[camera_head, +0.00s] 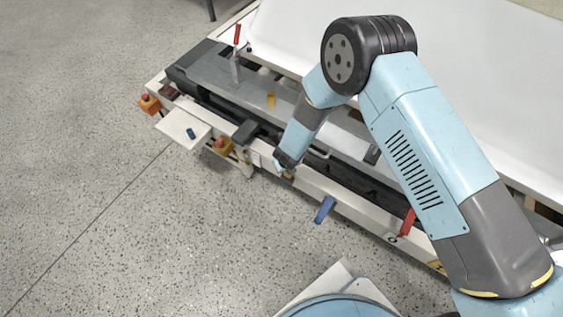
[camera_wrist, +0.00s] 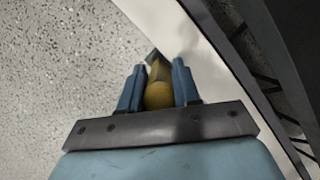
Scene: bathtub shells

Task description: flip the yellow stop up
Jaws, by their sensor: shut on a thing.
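The yellow stop (camera_wrist: 158,93) shows in the wrist view as a dull yellow, rounded piece between the two blue fingers. My gripper (camera_wrist: 159,85) is shut on it, with one finger on each side. In the head view my gripper (camera_head: 285,170) is at the front edge of the machine's pale rail, and only a small bit of yellow shows there. A dark, angular part shows just beyond the yellow piece in the wrist view. The stop's base and hinge are mostly hidden, so I cannot tell its exact tilt.
The long machine (camera_head: 340,192) carries a blue lever (camera_head: 325,209), red levers (camera_head: 237,35) and (camera_head: 407,222), and a small yellow block (camera_head: 271,99). Orange boxes with red buttons (camera_head: 149,104) and (camera_head: 222,146) stick out at its left. Speckled floor (camera_head: 90,210) lies free in front.

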